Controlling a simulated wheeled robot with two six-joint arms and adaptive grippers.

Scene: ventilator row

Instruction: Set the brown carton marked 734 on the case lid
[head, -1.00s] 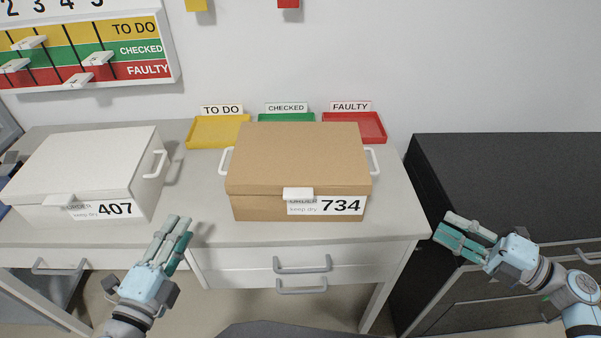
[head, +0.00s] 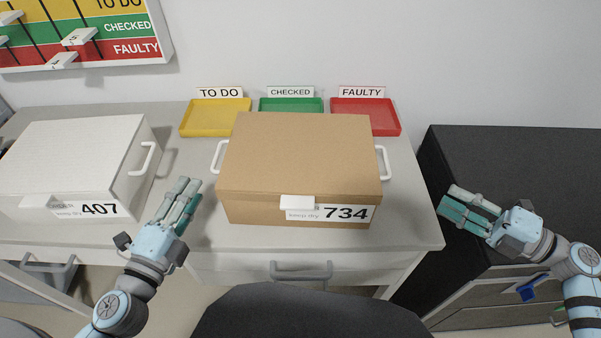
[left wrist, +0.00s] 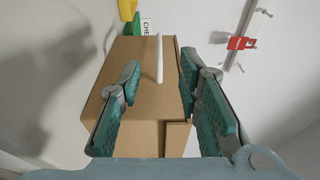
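The brown carton (head: 300,150) marked 734 sits closed on the grey table (head: 230,238), with a white handle on each side and a white front latch. It also shows in the left wrist view (left wrist: 135,90), with a white side handle between my fingers' lines of sight. My left gripper (head: 188,192) is open and empty, left of the carton and apart from it. My right gripper (head: 460,205) is open and empty, right of the carton, over the edge of a black unit (head: 520,160). I cannot tell whether this flat-topped unit is the case.
A white carton (head: 75,155) marked 407 stands at the left. Yellow (head: 212,128), green (head: 278,104) and red (head: 385,115) trays lie behind the brown carton, by the wall. The visible top of the black unit is clear. A gap separates table and unit.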

